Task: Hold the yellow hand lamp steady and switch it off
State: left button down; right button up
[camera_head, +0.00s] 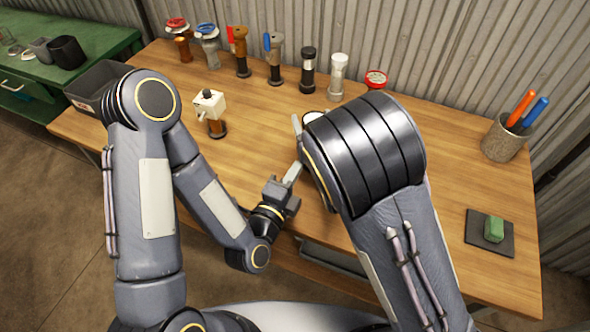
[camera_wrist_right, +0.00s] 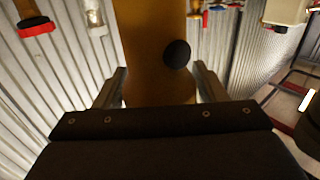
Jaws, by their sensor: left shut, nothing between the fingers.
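In the right wrist view the yellow hand lamp (camera_wrist_right: 150,45) stands between the two fingers of my right gripper (camera_wrist_right: 160,88), which touch its sides. A round black button (camera_wrist_right: 177,54) shows on the lamp's face. I cannot tell whether the lamp is lit.
Several valves and fittings (camera_head: 275,60) stand along the back of the wooden table (camera_head: 400,240). A white-topped fitting (camera_head: 210,105) stands left of centre. A pen cup (camera_head: 502,140) and a dark pad (camera_head: 478,235) with a green block (camera_head: 494,229) are at right. A grey bin (camera_head: 85,90) is at left.

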jog(key=o, duration=0.3)
pick_arm(q)
jog(key=a+r+n+g+y+p, duration=0.1)
jog(key=a+r+n+g+y, duration=0.1)
jog(key=a+r+n+g, duration=0.6)
jog(key=s+a+n+g, duration=0.1)
jog(key=s+a+n, duration=0.2)
jog(key=s+n, duration=0.2)
jog(key=s+a+r+n+g, duration=0.1)
jog(key=s+a+n, duration=0.1)
jog(key=s+n, duration=0.3)
jog(key=s+a+r+n+g+p, duration=0.1)
jog(key=s+a+n, duration=0.2)
jog(key=s, duration=0.6)
jog(key=n, duration=0.2)
jog(key=shift+a+r+n, duration=0.2)
jog(key=shift+a+n, duration=0.1)
pick_arm(e)
jog(key=s+d+r+m+g, duration=0.1)
jog(key=s+d+r+g, duration=0.1)
jog(key=s+d, duration=0.5)
jog(key=s+d+r+m+g+h, duration=0.1)
jog(key=s+d+g, duration=0.4)
jog(key=s, duration=0.9)
jog(key=s+d+r+m+g, duration=0.3)
jog(key=s+d+g, duration=0.1)
jog(key=s+d, duration=0.5)
jog(key=shift+s+r+h, duration=0.1)
jog(key=shift+s+h, duration=0.3)
jog(key=shift+s, duration=0.3)
